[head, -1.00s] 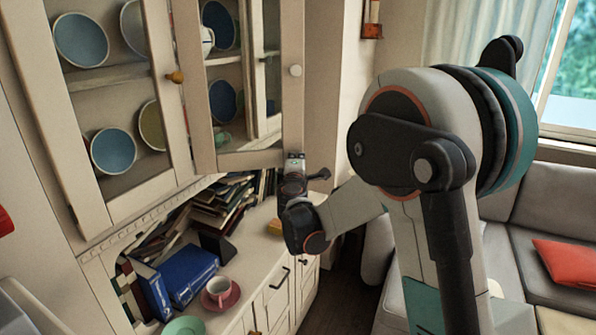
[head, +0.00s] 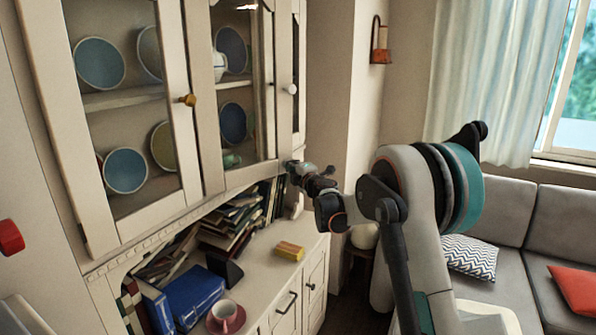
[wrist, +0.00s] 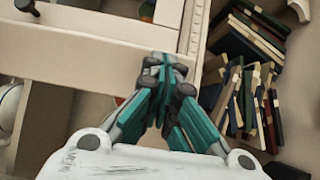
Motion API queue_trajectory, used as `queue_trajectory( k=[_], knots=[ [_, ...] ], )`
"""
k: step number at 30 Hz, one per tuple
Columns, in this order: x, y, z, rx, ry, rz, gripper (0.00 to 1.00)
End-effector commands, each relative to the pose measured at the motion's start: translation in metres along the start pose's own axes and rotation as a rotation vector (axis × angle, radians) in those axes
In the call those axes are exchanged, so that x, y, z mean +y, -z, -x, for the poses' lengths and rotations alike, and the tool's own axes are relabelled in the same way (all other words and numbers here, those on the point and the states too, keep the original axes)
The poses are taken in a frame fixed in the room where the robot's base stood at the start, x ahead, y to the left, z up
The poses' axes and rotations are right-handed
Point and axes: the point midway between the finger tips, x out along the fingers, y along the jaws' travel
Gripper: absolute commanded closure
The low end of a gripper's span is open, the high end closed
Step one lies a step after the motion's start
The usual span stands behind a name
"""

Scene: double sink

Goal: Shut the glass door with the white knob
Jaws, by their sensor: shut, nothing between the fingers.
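The glass door with the white knob (head: 282,130) is the right-hand upper door of the cream cabinet. It looks nearly flush with the cabinet front; whether a small gap remains I cannot tell. My gripper (head: 293,167) is shut and empty at the door's lower right corner. In the wrist view, the closed fingertips (wrist: 166,68) lie against or just in front of a cream frame (wrist: 80,55). Contact is unclear.
The left glass door (head: 190,150) has a yellow knob (head: 188,100). A grey sofa (head: 505,225) stands to the right.

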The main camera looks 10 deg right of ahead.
Motion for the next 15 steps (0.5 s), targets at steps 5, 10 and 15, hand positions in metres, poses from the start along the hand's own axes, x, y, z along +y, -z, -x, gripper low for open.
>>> queue_trajectory(
  k=[5, 10, 15],
  knots=[
    [0.000, 0.005, -0.034, 0.105, 0.000, 0.000, 1.00],
    [0.000, 0.015, -0.064, 0.208, 0.000, 0.000, 1.00],
    [0.000, 0.026, -0.089, 0.299, 0.000, 0.000, 1.00]
  ],
)
